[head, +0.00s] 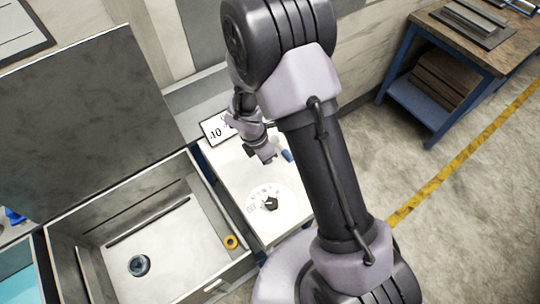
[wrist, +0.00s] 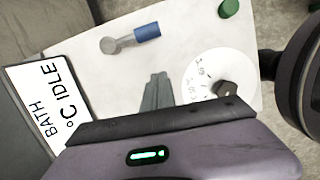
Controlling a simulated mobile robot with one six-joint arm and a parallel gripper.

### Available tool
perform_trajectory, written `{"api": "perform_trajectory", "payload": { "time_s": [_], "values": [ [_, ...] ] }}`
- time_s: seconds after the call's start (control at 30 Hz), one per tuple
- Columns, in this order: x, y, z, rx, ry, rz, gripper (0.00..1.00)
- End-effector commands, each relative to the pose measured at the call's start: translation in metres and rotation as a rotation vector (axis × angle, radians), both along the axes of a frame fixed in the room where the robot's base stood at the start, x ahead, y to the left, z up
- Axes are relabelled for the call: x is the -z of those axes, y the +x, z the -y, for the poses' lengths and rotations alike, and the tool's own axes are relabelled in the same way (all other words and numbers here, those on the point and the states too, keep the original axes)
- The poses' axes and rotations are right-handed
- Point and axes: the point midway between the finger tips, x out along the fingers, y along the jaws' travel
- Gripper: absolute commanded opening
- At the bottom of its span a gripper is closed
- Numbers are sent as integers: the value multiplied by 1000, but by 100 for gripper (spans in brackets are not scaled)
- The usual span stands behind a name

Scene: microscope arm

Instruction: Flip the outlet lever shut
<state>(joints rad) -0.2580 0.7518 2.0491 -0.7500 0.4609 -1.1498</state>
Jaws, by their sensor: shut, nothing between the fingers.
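The outlet lever (wrist: 147,33) has a blue grip on a short grey arm, with a round grey pivot at the end nearer the display. It lies on the white panel (wrist: 85,85) in the wrist view, its grip pointing right and slightly up. In the head view only its blue grip (head: 287,155) shows beside my gripper (head: 266,157); my gripper hides the rest. My gripper (wrist: 157,82) is shut and empty. In the wrist view its fingertips point at the panel below the lever, with a visible gap between them and the grip.
A display (wrist: 42,100) reading "BATH °C IDLE" borders the panel. A black dial knob (wrist: 226,89) on a white scale and a green knob (wrist: 229,8) sit right of the lever. A workbench (head: 480,45) stands far right.

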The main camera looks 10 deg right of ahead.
Motion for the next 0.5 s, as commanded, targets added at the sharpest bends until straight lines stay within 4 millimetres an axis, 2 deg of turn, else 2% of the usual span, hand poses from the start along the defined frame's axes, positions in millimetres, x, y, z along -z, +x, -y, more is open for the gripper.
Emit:
{"api": "perform_trajectory", "payload": {
  "time_s": [0.03, 0.2, 0.33, 0.5],
  "values": [
    [-15, -1, -3, 1, 2, 3, 0],
    [-45, -4, -9, 1, 0, 1, 0],
    [-56, -5, -12, 1, 0, 0, 0],
    [-59, -6, -13, -1, 1, -1, 0]
  ]
}}
